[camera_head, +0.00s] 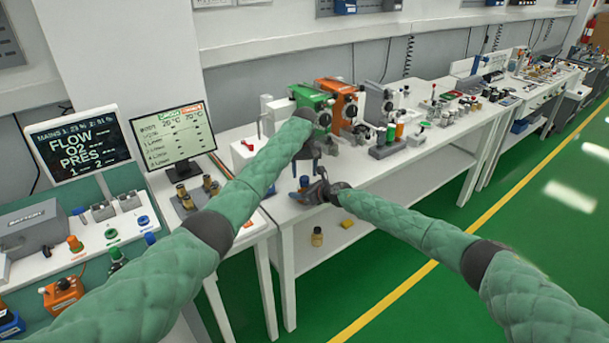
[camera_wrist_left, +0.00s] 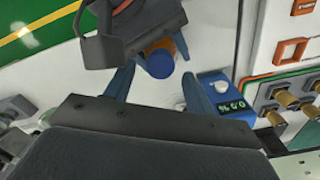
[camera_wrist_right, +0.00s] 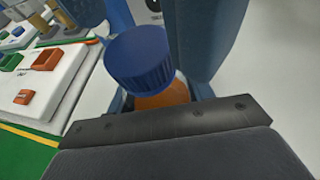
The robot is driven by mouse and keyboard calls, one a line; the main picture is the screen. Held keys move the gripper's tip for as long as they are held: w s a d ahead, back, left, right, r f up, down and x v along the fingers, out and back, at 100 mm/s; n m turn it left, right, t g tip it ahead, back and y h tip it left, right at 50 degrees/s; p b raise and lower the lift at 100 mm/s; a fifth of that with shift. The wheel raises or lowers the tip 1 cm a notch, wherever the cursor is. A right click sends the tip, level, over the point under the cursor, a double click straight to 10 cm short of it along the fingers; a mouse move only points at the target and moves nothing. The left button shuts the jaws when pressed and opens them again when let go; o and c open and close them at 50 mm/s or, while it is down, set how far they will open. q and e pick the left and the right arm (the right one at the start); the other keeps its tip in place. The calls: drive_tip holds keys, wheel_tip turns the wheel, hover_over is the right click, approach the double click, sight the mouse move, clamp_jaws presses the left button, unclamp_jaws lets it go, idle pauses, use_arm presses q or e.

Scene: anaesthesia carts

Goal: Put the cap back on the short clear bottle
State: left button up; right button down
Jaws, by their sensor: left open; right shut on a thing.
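A ribbed blue cap (camera_wrist_right: 139,58) sits over an orange piece (camera_wrist_right: 165,95), which lies between the fingers of my right gripper (camera_wrist_right: 185,75). I take this orange piece for part of the bottle; its clear body cannot be made out. My right gripper is shut on it, above the white table. The cap appears in line with the orange piece, but I cannot tell whether it is fully seated. In the left wrist view, my left gripper (camera_wrist_left: 157,85) is open, its fingers on either side of the cap (camera_wrist_left: 159,64). In the head view, the cap (camera_head: 304,182) is small.
The white table (camera_head: 375,170) carries a green device (camera_head: 308,98) and an orange device (camera_head: 343,97) behind my grippers. A small blue meter (camera_wrist_left: 226,97) stands close to my left fingers.

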use_arm(q)
drive_tip(key=shift+r, duration=1.25)
drive_tip(key=shift+c, duration=0.4)
drive_tip(key=r+n, duration=0.1)
drive_tip(key=n, duration=0.1)
drive_tip(key=shift+d+r+n, duration=0.1)
drive_tip(key=shift+r+n, duration=1.1)
drive_tip(key=shift+n, duration=0.6)
drive_tip(key=shift+f, duration=4)
drive_tip(key=shift+c, duration=0.4)
